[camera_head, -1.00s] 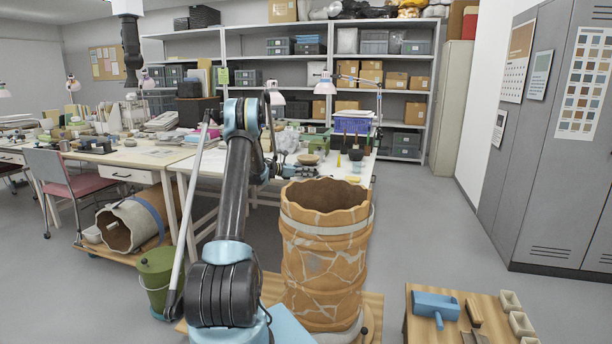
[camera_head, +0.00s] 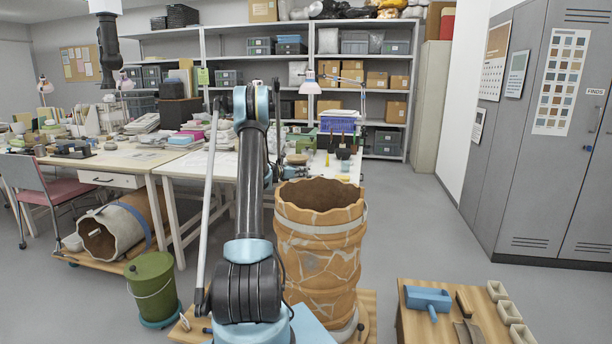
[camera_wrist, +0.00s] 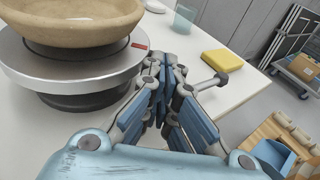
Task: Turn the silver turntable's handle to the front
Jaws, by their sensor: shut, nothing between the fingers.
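The silver turntable (camera_wrist: 110,78) stands on a white table at the left of the wrist view, with a tan bowl (camera_wrist: 75,20) on it and a red mark on its rim. A grey rod with a round knob (camera_wrist: 221,78), which looks like the handle, sticks out to the right from behind my gripper. Its joint with the turntable is hidden. My gripper (camera_wrist: 165,68) is shut and empty, close beside the turntable's right rim, between it and the knob; I cannot tell whether it touches the rod. In the head view my arm hides the gripper.
A yellow sponge-like block (camera_wrist: 222,60) and a clear cup (camera_wrist: 184,18) lie beyond the gripper on the table. In the head view a large mended jar (camera_head: 320,245) stands right of my arm, a green bucket (camera_head: 152,285) left. A low wooden table (camera_head: 420,335) holds tools. Open floor lies at right.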

